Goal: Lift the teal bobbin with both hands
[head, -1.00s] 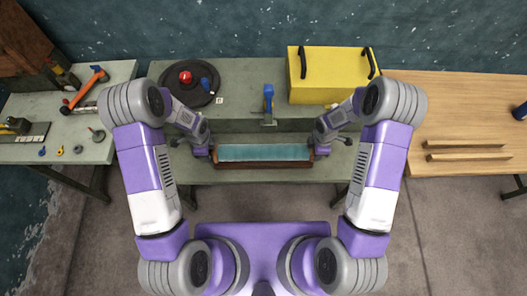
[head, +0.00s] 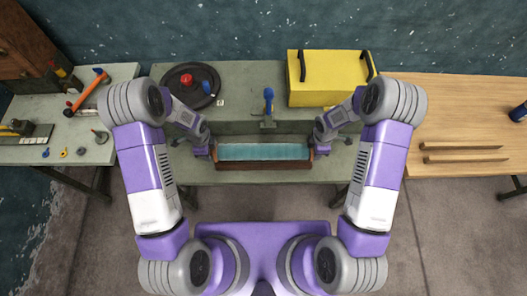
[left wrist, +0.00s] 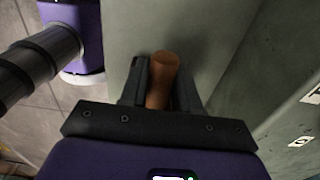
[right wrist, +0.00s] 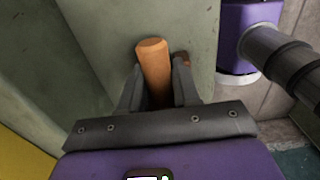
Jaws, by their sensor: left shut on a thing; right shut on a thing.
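The teal bobbin (head: 264,152) lies level across the middle of the head view, a long teal roll with orange-brown handles at its ends. My left gripper (head: 212,152) is at its left end, shut on the handle (left wrist: 161,80), which stands between the fingers in the left wrist view. My right gripper (head: 317,151) is at the right end, shut on the other handle (right wrist: 155,72) in the right wrist view. A dark brown support (head: 264,165) shows just below the bobbin; the head view does not clearly show a gap between them.
The grey-green bench (head: 240,176) is under the bobbin. Behind are a blue-handled tool (head: 268,95), a yellow box (head: 330,75) and a dark disc (head: 180,92) with a red knob. A left table (head: 75,145) holds tools; a wooden table (head: 450,110) is at right.

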